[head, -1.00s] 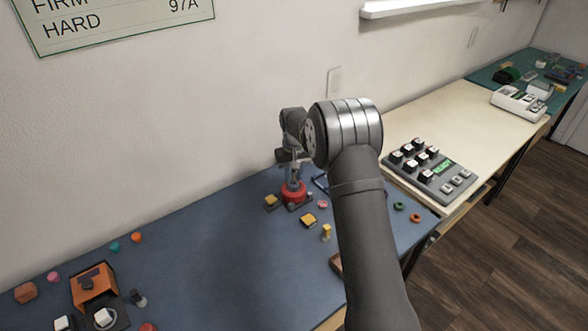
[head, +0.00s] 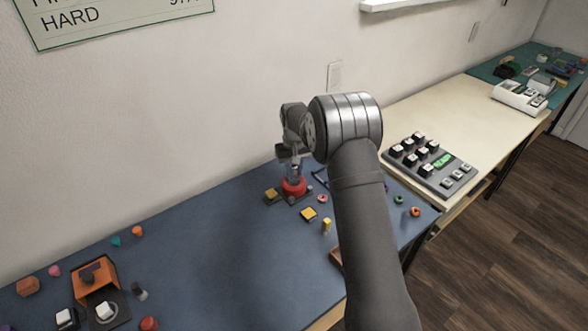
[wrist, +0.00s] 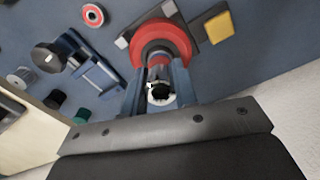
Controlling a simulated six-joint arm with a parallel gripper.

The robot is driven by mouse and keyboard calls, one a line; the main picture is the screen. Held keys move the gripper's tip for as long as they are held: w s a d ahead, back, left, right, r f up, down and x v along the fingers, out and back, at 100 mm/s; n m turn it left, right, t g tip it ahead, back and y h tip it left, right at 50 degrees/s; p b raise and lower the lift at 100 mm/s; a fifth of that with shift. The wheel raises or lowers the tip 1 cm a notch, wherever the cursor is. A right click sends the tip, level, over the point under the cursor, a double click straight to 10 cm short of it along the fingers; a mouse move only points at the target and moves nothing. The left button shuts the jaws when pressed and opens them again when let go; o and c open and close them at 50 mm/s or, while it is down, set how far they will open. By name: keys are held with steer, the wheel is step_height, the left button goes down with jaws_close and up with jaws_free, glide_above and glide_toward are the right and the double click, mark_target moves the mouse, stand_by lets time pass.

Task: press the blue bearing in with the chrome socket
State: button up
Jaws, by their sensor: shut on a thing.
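My gripper (wrist: 158,86) is shut on the chrome socket (wrist: 160,72), whose open end faces the wrist camera. In the head view my gripper (head: 294,172) points down over a red round housing (head: 294,188) on a dark base. The red housing (wrist: 181,40) also shows in the wrist view, right beyond the fingertips. The socket is over the middle of the housing; whether it touches anything there cannot be told. The blue bearing cannot be made out; the socket and fingers hide the middle of the housing.
A dark block with a yellow top (head: 271,195) stands close left of the housing and another (head: 309,214) in front. A small pink-red ring (head: 322,198) lies to the right. A keypad (head: 428,165) is farther right. The blue mat's middle left (head: 210,250) is clear.

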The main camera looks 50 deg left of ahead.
steer(key=shift+f, duration=1.05)
stand_by(1.1)
steer(key=shift+r, duration=0.1)
steer(key=shift+r, duration=3.45)
